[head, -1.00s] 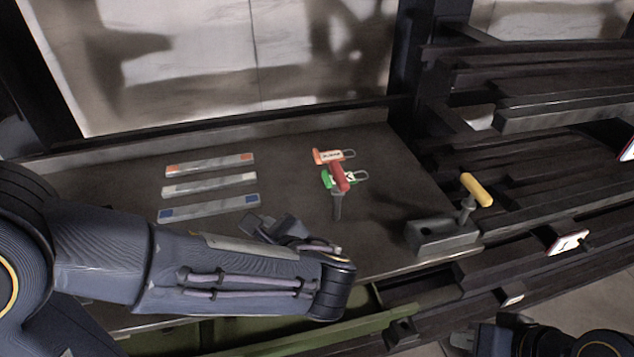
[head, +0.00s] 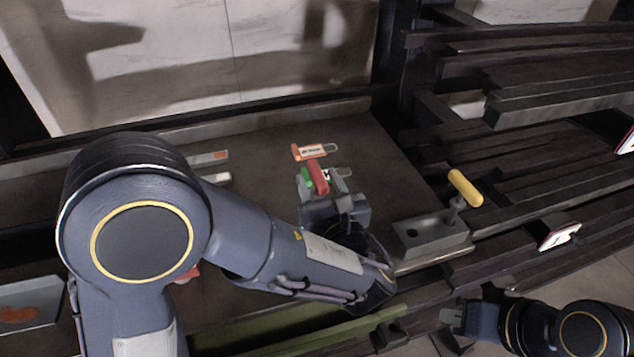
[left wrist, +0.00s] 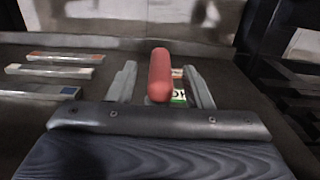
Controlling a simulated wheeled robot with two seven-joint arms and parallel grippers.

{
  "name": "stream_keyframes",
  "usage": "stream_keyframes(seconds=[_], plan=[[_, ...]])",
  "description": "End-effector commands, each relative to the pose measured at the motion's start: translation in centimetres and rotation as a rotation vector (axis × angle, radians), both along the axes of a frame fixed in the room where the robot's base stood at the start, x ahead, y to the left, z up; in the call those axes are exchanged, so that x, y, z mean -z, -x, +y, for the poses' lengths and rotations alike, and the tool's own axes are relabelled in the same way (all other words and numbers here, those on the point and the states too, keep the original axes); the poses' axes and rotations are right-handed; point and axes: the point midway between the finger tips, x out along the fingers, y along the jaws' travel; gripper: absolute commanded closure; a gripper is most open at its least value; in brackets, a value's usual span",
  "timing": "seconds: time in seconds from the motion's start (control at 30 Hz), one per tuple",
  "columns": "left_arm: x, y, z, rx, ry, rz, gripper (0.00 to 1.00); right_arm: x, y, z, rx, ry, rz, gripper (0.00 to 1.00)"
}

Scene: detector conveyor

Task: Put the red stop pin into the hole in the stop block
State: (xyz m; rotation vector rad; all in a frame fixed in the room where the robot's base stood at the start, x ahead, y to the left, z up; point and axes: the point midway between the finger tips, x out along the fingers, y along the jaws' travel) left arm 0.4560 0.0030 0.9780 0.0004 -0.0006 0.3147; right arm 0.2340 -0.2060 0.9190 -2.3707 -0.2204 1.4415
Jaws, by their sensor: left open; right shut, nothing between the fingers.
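The red stop pin (head: 318,177) stands on the dark bench, its lower part hidden behind my left gripper in the head view. My left gripper (head: 326,190) is open at the pin. In the left wrist view the red handle (left wrist: 160,76) shows between the two open fingers (left wrist: 160,85); whether they touch it I cannot tell. The grey stop block (head: 430,236) sits at the bench's right edge. Its hole (head: 412,233) is empty on the left of its top, and a yellow-handled pin (head: 464,188) stands in its right part. My right gripper (head: 452,318) is shut and empty at lower right.
An orange tag (head: 310,152) and a green tag (head: 306,178) lie by the red pin. Flat bars with coloured ends (head: 208,158) lie at the left, partly hidden by my left arm. Dark conveyor rails (head: 540,165) fill the right side.

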Motion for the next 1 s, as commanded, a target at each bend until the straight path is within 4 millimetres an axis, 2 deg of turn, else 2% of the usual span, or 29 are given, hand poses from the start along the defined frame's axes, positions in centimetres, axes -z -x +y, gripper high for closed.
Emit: stream_keyframes(seconds=[0.13,0.37,0.7,1.0], plan=[[0.03,-1.37,0.48,-0.001,-0.001,0.001,0.55,-0.16,0.0,0.0,0.0,0.0,0.0,1.0],[0.04,-1.52,0.48,0.001,-0.001,0.0,0.55,-0.13,0.0,0.0,0.0,0.0,0.0,1.0],[0.03,-1.48,0.48,0.0,0.0,0.001,0.98,-0.13,0.0,0.0,0.0,0.0,0.0,1.0],[-0.06,-1.49,0.47,0.0,0.001,-0.001,1.0,-0.16,0.0,0.0,0.0,0.0,0.0,1.0]])
